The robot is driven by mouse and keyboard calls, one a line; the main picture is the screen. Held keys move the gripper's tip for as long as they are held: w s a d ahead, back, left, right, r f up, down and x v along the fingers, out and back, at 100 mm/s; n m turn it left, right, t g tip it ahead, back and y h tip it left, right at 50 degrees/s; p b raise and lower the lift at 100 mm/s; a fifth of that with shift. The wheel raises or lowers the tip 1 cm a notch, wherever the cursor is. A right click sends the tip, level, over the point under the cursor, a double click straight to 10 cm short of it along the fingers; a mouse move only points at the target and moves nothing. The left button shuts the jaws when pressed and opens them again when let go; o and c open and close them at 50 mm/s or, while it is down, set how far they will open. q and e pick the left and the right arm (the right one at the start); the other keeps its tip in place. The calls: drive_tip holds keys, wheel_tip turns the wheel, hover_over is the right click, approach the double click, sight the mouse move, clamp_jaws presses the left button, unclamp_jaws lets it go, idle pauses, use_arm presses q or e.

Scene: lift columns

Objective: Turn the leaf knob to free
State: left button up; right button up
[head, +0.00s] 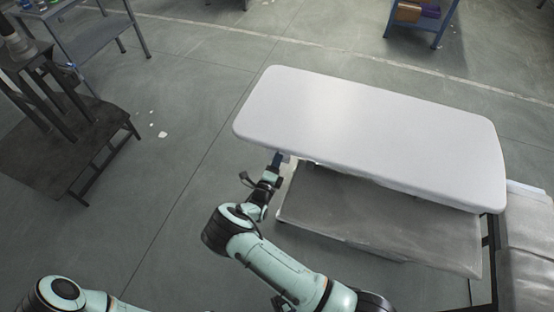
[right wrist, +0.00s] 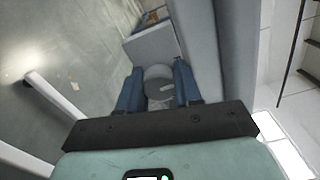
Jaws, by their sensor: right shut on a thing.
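The white padded leaf (head: 370,130) lies flat in the middle of the head view. My right gripper (head: 278,158) reaches up to its near left edge from below. In the right wrist view, a grey round knob (right wrist: 159,80) sits between the two blue fingers of the right gripper (right wrist: 159,93), which are shut on it. The knob is hidden in the head view, and any marking for its setting cannot be read. My left gripper is out of view; only part of my left arm shows at the lower left.
A grey lower panel (head: 385,225) lies under the leaf, with grey cushions (head: 527,235) at the right edge. A dark bench (head: 65,150) stands at left, and a blue cart (head: 420,25) at the top right. The floor between bench and leaf is mostly clear.

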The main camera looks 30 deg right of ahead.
drive_tip(key=shift+s+f, duration=0.1)
idle(0.4)
drive_tip(key=o, duration=1)
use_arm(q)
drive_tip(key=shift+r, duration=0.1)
use_arm(e)
drive_tip(key=shift+r, duration=0.25)
